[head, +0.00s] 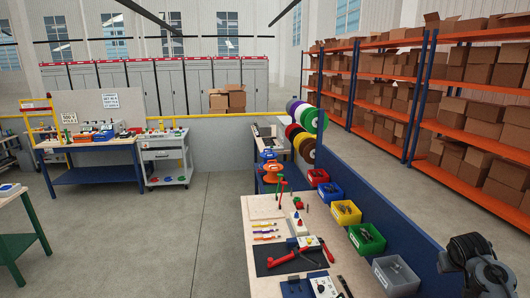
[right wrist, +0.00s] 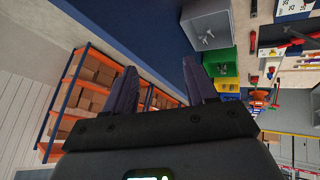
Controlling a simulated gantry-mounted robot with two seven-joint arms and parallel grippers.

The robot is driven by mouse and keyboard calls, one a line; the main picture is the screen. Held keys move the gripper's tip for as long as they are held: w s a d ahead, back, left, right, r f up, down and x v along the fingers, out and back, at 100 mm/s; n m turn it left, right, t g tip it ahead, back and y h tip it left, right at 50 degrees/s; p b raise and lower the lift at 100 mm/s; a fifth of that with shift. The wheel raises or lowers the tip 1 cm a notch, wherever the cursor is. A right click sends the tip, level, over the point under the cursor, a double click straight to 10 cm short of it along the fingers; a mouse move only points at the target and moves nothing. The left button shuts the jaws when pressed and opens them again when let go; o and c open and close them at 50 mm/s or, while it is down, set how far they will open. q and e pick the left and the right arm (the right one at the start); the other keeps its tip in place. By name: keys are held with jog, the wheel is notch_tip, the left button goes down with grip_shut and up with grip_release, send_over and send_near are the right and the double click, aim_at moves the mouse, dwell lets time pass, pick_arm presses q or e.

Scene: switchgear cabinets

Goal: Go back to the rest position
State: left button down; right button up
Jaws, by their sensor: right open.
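My right gripper (right wrist: 158,80) shows in the right wrist view with its two dark fingers spread apart and nothing between them. Part of my dark right arm shows at the lower right of the head view, beyond the blue panel at the bench's right side. The picture does not clearly show its fingers there. My left gripper is not in the head view.
A wooden workbench (head: 262,212) holds red-handled tools (head: 297,254) and small parts. Grey (head: 396,277), green (head: 367,239), yellow (head: 345,213) and red bins line the blue panel (head: 374,200). Orange shelves (head: 463,133) with boxes stand at right. The floor (head: 190,225) left of the bench is clear.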

jog(key=s+d+m+g, duration=0.1)
jog(key=s+d+g, duration=0.1)
jog(key=s, duration=0.2)
jog(key=s+a+f+n+y, duration=0.1)
jog(key=s+a+f+n, duration=0.1)
jog(key=s+a+f, duration=0.7)
jog(key=s+a+f+n+y, duration=0.15)
jog(key=s+a+f, duration=0.45)
jog(key=a+f, duration=0.65)
jog(key=s+a+r+n+y, duration=0.1)
jog(key=s+a, duration=0.7)
jog(key=s, duration=0.3)
jog(key=s+a+r+n+y+b, duration=0.1)
jog(key=s+a, duration=0.7)
jog(key=s, duration=0.4)
jog(key=shift+s+y, duration=0.2)
jog(key=shift+y, duration=0.15)
jog(key=shift+a+r, duration=0.1)
